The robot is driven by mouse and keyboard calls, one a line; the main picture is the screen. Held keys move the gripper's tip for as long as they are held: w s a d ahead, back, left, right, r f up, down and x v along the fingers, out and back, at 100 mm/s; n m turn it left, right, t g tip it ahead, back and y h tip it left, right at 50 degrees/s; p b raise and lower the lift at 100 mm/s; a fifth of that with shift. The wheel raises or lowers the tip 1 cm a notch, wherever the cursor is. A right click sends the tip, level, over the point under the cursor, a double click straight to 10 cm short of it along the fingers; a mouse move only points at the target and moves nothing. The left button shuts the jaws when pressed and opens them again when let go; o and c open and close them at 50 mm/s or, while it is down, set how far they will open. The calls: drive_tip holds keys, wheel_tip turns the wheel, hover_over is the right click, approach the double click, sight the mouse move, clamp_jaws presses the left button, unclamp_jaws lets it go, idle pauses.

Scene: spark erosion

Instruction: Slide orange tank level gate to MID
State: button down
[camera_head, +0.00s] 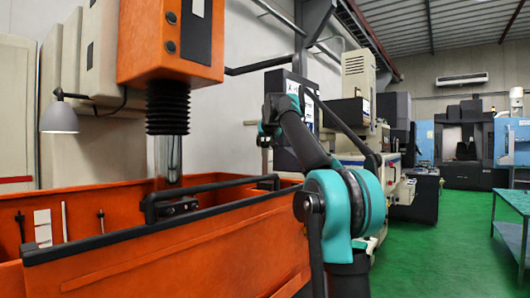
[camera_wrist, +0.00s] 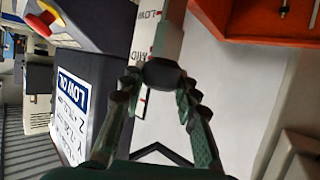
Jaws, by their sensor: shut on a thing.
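The orange tank (camera_head: 190,250) fills the lower left of the head view, and orange bodywork (camera_wrist: 265,20) shows at the top right of the wrist view. In the wrist view a dark rounded knob (camera_wrist: 162,76) sits at the end of a pale bar (camera_wrist: 171,42). A white scale strip (camera_wrist: 143,40) beside it carries the words LOW and MID; the knob is close to MID. My gripper (camera_wrist: 160,88) has its two ribbed fingers closed on either side of this knob.
A dark control box (camera_wrist: 85,95) with a printed sign and a red button (camera_wrist: 40,25) on yellow stands left in the wrist view. A black rail (camera_head: 150,235) runs along the tank. Green floor (camera_head: 450,240) is open at right, beside a workbench (camera_head: 515,205).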

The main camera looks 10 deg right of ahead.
drive_tip(key=shift+r, duration=0.5)
drive_tip(key=c, duration=1.1)
unclamp_jaws()
drive_tip(key=v, duration=1.2)
